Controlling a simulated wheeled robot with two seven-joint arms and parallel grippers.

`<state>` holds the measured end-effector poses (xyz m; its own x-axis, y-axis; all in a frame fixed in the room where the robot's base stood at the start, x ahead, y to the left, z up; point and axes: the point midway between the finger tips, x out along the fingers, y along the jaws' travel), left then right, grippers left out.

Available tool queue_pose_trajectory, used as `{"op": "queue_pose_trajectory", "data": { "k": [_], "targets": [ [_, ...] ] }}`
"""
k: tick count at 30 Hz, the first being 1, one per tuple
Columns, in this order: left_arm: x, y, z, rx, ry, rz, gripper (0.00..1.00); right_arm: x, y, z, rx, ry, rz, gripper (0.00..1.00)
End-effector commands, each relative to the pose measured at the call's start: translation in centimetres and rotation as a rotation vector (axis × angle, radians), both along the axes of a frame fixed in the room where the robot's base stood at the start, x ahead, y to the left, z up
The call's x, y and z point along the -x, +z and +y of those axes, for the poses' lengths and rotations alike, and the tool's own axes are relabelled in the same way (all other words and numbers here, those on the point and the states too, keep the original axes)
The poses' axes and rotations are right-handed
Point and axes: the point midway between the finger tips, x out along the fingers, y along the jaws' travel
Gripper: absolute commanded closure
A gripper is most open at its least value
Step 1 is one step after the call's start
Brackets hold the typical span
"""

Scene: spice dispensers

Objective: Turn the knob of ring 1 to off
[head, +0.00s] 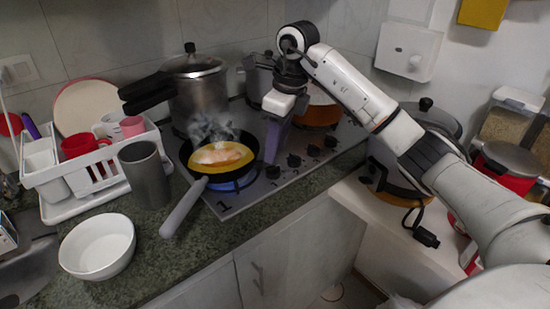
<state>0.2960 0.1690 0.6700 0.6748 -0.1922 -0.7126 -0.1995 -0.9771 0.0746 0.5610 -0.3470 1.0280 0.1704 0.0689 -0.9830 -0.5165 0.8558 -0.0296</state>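The gas stove (240,190) has a row of dark knobs along its right front edge. A numeral 1 is printed at its near corner, and the knob closest to that corner (272,172) is probably the one for ring 1. A blue flame (232,184) burns under the black pan (186,202), which holds steaming yellow food (222,155). My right gripper (271,158) points down just above and behind that nearest knob; whether it touches is unclear. Its fingers are seen edge-on, so their opening is hidden. My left gripper is not in view.
The pan's grey handle sticks out over the counter's front. A grey cup (146,175), a white bowl (97,247) and a dish rack (50,207) stand to the left. A pressure cooker (200,95) is behind the pan. A white side surface with containers lies to the right.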

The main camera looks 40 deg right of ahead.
Motion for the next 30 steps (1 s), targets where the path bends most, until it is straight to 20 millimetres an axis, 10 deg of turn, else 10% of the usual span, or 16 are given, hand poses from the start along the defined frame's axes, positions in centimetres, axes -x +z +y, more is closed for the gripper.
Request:
{"op": "queue_pose_trajectory", "data": {
  "k": [12,30],
  "targets": [
    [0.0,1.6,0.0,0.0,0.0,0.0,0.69,1.5,1.8,0.5,-0.052,-0.777,-0.201,0.62],
    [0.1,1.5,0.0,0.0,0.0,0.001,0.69,-1.2,-5.5,-0.4,-0.058,-0.814,-0.206,0.62]
  ]
}}
